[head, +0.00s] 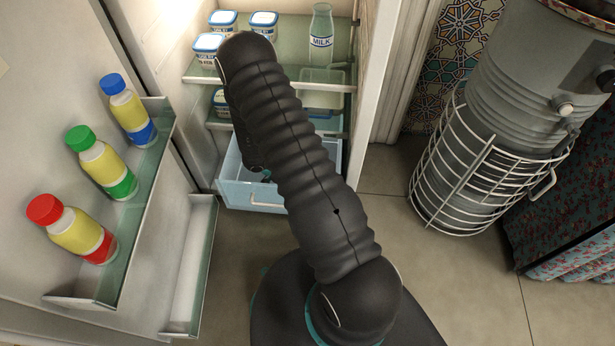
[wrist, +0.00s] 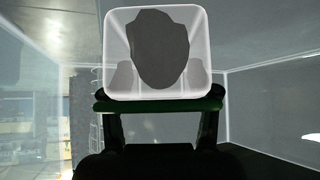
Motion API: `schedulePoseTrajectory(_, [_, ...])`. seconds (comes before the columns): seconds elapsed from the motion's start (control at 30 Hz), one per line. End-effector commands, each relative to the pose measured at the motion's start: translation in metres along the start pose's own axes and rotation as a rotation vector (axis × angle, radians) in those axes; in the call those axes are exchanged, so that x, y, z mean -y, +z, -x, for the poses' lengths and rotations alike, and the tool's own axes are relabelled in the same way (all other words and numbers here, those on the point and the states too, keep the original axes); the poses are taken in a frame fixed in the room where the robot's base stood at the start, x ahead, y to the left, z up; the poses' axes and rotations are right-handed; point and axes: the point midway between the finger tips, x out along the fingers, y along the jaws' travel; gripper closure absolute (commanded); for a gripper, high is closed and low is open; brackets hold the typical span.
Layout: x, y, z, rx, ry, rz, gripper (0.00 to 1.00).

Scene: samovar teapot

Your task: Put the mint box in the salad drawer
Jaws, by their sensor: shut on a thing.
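The salad drawer (head: 252,197) is the pale blue, clear-walled drawer low in the fridge, pulled out in the head view. My arm covers much of it and hides the box there. Pale translucent walls (wrist: 265,110) surround the box in the wrist view; I cannot tell how deep it is.
Glass shelves (head: 290,72) above the drawer hold white tubs (head: 263,22) and a milk bottle (head: 321,35). The open fridge door at left carries bottles with red (head: 72,230), green (head: 103,163) and blue (head: 128,110) caps.

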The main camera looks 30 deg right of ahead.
Motion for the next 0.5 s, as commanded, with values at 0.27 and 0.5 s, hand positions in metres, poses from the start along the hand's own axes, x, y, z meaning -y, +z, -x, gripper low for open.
schedulePoseTrajectory(0.27, [0.0001,0.0014,-0.0015,0.000,0.000,0.000,0.82])
schedulePoseTrajectory(0.5, [0.0001,0.0011,-0.0011,0.000,0.000,0.000,0.15])
